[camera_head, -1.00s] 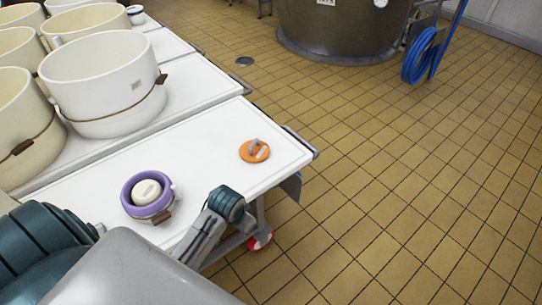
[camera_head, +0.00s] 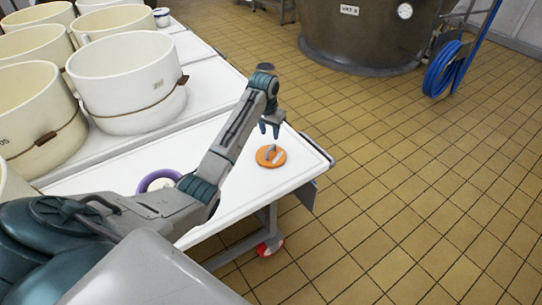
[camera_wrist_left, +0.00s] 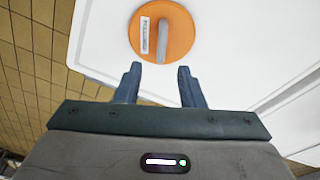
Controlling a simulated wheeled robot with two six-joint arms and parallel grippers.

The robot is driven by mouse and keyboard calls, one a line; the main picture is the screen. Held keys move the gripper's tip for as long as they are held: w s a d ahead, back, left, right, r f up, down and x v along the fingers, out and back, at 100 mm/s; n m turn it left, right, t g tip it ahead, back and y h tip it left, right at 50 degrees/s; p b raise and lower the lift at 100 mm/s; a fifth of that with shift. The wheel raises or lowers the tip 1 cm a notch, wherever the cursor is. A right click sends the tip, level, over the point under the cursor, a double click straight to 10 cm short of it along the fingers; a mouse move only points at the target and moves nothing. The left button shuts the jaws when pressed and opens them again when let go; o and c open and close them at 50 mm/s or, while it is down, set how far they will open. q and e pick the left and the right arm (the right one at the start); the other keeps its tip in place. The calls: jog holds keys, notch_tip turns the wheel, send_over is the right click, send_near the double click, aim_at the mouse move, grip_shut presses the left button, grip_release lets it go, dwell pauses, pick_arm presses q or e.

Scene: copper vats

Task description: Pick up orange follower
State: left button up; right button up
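The orange follower (camera_head: 271,156) is a flat orange disc with a grey upright handle and a pale label. It lies on the white table (camera_head: 255,196) near its right end. In the left wrist view the follower (camera_wrist_left: 178,35) is just beyond the fingertips, its grey handle between their lines. My left gripper (camera_head: 270,130) is above the follower, pointing down, with its fingers apart and empty. In the left wrist view the left gripper (camera_wrist_left: 160,72) is open, not touching the disc. My right gripper is in neither view.
A purple ring (camera_head: 158,180) on the table is partly hidden behind my left arm. Large cream moulds (camera_head: 130,85) stand at the back left. A big metal vat (camera_head: 365,35) and a blue hose (camera_head: 445,70) are beyond the table. The tiled floor to the right is clear.

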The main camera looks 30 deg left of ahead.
aim_at(271, 147)
pick_arm(q)
jog(key=f, duration=0.3)
jog(key=w+f, duration=0.1)
jog(key=f, duration=0.2)
jog(key=f+b, duration=0.1)
jog(key=f, duration=0.2)
jog(key=shift+w+a, duration=0.15)
jog(key=shift+w, duration=0.05)
jog(key=shift+f, duration=0.4)
grip_shut()
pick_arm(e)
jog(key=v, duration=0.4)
